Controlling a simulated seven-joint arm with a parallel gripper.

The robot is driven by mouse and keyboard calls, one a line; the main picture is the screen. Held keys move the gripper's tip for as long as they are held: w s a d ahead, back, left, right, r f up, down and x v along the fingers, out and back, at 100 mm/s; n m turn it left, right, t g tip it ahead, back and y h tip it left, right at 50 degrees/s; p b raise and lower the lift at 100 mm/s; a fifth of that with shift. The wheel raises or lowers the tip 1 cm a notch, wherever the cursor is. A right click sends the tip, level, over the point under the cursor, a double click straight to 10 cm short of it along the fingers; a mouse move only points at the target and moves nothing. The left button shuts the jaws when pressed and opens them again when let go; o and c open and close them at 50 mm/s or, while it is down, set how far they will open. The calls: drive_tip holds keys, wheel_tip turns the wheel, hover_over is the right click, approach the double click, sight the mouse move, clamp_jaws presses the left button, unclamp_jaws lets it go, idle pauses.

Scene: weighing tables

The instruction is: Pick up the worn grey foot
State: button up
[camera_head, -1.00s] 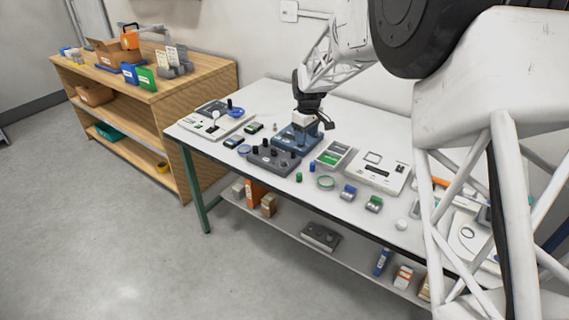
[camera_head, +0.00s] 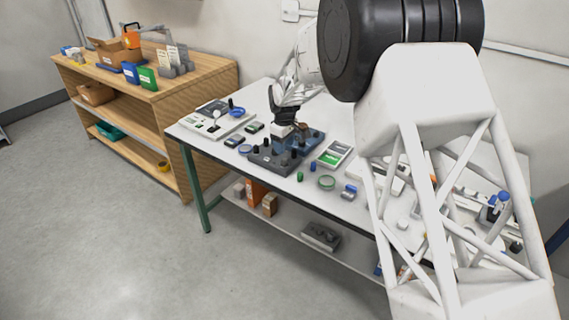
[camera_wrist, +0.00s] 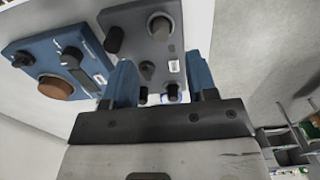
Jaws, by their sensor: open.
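A dark grey block (camera_wrist: 143,22) with several short upright feet shows in the wrist view. It also shows on the table in the head view (camera_head: 262,163). A grey foot (camera_wrist: 160,27) stands near its upper edge, a smaller grey foot (camera_wrist: 148,70) nearer the middle, and a black foot (camera_wrist: 113,40) at the left. Two more small feet show between my fingers, partly hidden by my gripper. I cannot tell which foot is the worn one. My gripper (camera_wrist: 161,82) is open, with blue fingers apart above the block's edge, holding nothing.
A blue block (camera_wrist: 42,50) with a brown round piece (camera_wrist: 55,87) and dark feet lies beside the grey block. My arm hides the table's right part.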

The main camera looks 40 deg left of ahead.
sight(284, 159)
drive_tip(key=shift+f, duration=0.7)
drive_tip(key=shift+f, duration=0.1)
drive_tip(key=shift+s+d+f, duration=0.1)
drive_tip(key=shift+f, duration=2.45)
drive_tip(key=shift+c, duration=0.4)
clamp_jaws()
drive_tip(key=shift+r, duration=0.15)
